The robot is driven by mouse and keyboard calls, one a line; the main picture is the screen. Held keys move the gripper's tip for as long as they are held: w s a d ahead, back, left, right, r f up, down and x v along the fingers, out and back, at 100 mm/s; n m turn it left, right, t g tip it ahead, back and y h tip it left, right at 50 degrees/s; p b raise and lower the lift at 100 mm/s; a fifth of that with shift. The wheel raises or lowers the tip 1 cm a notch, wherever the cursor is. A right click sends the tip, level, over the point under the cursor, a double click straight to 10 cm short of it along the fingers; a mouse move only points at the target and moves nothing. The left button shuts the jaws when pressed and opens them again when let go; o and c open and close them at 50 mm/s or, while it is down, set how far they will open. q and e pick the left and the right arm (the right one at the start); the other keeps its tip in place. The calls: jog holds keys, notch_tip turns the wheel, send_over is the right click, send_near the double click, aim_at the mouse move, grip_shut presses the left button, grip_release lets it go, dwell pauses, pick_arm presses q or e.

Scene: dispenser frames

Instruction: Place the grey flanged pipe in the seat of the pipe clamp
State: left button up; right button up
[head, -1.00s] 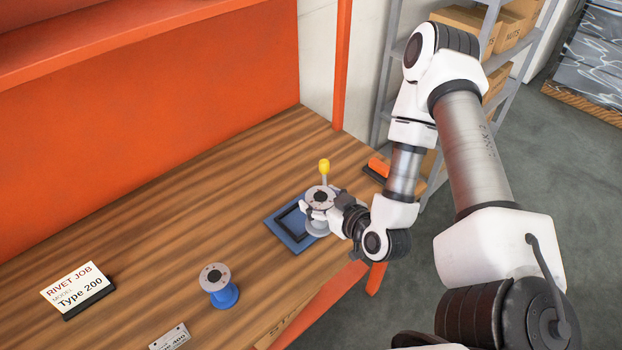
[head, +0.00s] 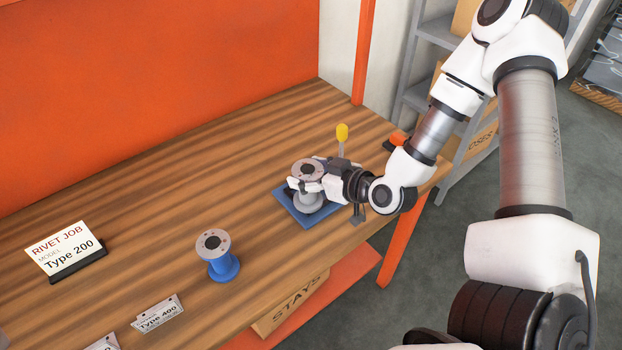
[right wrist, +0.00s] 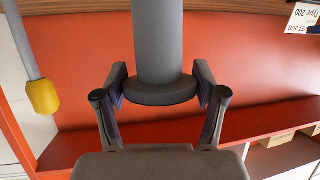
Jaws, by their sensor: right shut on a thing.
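The grey flanged pipe (head: 308,170) is upright in my right gripper (head: 306,187), over the blue tray (head: 313,222) in the head view. Its lower flange hides part of the tray; I cannot tell whether it touches. In the right wrist view the pipe (right wrist: 157,45) runs between the two fingers (right wrist: 157,90), which are shut on it by its flange. A yellow-knobbed lever (head: 342,134), seemingly part of the pipe clamp, stands just behind and right of the pipe. The clamp's seat is hidden behind my gripper and the pipe. My left gripper is out of view.
A blue spool with a grey top (head: 217,262) stands on the wooden table (head: 150,215) left of the tray. A Type 200 sign (head: 65,250) and a Type 400 plate (head: 158,313) are further left. An orange object (head: 396,138) lies at the right end. The back middle is clear.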

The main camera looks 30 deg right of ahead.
jog(key=w+d+f+p, duration=0.1)
jog(key=w+d+f, duration=0.2)
jog(key=w+f, duration=0.1)
jog(key=shift+w+d+f, duration=0.1)
jog(key=shift+w+d, duration=0.05)
jog(key=shift+d, duration=0.25)
jog(key=o, duration=1.7)
jog(key=shift+p, duration=0.3)
